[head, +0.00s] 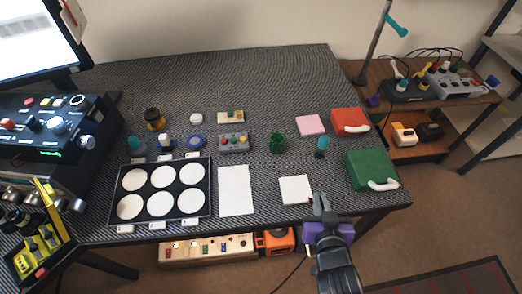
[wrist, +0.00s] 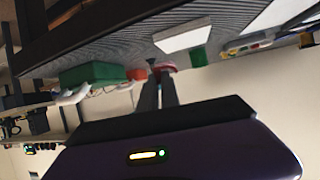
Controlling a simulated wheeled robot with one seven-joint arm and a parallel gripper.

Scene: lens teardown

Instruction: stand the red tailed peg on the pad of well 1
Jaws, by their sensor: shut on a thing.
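My gripper (head: 321,198) is at the front edge of the table, beside the white square pad (head: 295,189). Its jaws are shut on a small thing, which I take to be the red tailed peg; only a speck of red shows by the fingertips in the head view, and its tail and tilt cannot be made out. In the wrist view my gripper (wrist: 159,70) has reddish-pink at its fingertips, hard to separate from things behind. The black tray (head: 210,205) with several round white pads lies well to the left. Its labels are too small to read, so I cannot tell which is well 1.
A white sheet (head: 235,190) lies between the tray and my gripper. A green cup (head: 278,143), a teal-topped tool (head: 321,147), a pink square (head: 310,125), a red case (head: 350,121) and a green case (head: 372,168) stand farther back or right.

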